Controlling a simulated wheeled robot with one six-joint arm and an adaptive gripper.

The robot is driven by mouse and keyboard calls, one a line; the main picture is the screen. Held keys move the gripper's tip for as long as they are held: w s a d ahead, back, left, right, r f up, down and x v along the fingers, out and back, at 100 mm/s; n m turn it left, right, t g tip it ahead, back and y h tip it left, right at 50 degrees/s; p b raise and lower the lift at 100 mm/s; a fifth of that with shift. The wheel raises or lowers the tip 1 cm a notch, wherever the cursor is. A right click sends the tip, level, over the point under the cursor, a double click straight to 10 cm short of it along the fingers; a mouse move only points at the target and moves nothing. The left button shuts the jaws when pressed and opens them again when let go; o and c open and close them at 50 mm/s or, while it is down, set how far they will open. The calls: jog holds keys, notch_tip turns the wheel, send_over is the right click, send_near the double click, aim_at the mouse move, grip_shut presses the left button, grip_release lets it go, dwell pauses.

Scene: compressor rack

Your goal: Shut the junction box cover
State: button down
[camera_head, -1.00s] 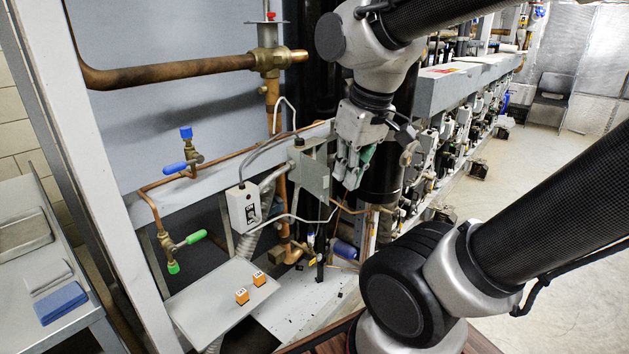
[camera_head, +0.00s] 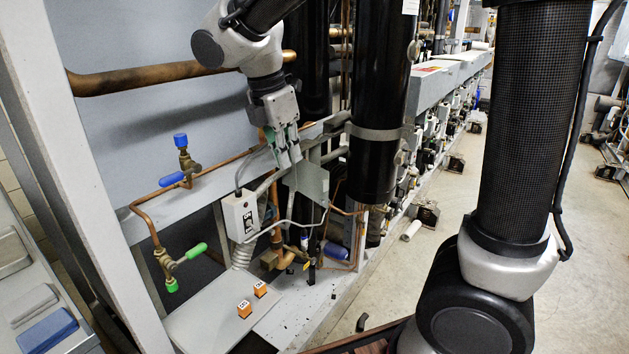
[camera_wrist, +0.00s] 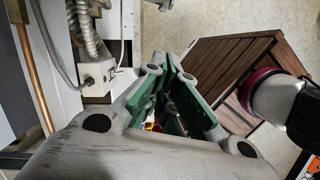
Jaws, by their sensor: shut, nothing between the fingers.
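A grey square plate (camera_head: 309,184), which looks like the junction box cover, stands out from the rack's frame in the head view. It appears open, and the box body behind it is mostly hidden. My gripper (camera_head: 289,161) is shut and empty. Its fingers point down near the upper left edge of the plate, in front of the frame rail. I cannot tell whether they touch the plate. In the wrist view my green-padded fingers (camera_wrist: 172,65) come together, and the cover cannot be made out there.
A white switch box (camera_head: 240,216) with cables hangs left of the plate; it also shows in the wrist view (camera_wrist: 97,76). A black cylinder (camera_head: 377,110) stands to the right. Copper pipes with blue and green valve handles are at left. A grey panel (camera_head: 205,318) carries two orange blocks.

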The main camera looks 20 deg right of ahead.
jog(key=w+d+f, duration=0.2)
jog(key=d+f, duration=0.4)
jog(key=f, duration=0.3)
jog(key=shift+w+f, duration=0.2)
jog(key=shift+f, duration=0.1)
